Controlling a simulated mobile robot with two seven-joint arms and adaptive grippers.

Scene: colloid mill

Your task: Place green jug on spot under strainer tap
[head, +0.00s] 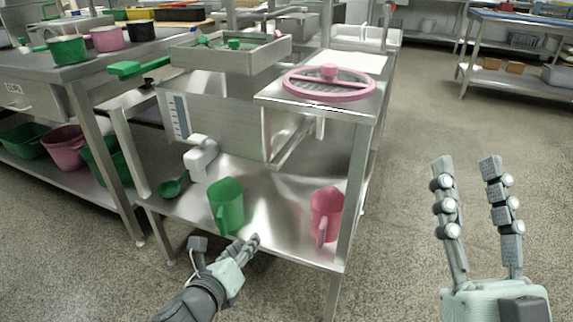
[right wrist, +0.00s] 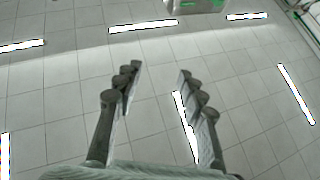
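The green jug (head: 229,204) stands upright on the lower steel shelf (head: 270,222) of the stand, its handle facing the front. A light grey tap-like fitting (head: 200,157) sits to the jug's left and further back, below the steel box. I cannot tell if it is the strainer tap, and no marked spot is clear. My left gripper (head: 226,243) is just in front of the jug, near its handle, with its fingers apart and nothing held. My right gripper (head: 464,160) is raised to the right of the stand, open and empty; its spread fingers also show in the right wrist view (right wrist: 160,75).
A pink jug (head: 326,212) stands right of the green jug, near the stand's right front leg (head: 353,190). A green ladle (head: 172,188) lies at the shelf's left. The floor at right is clear.

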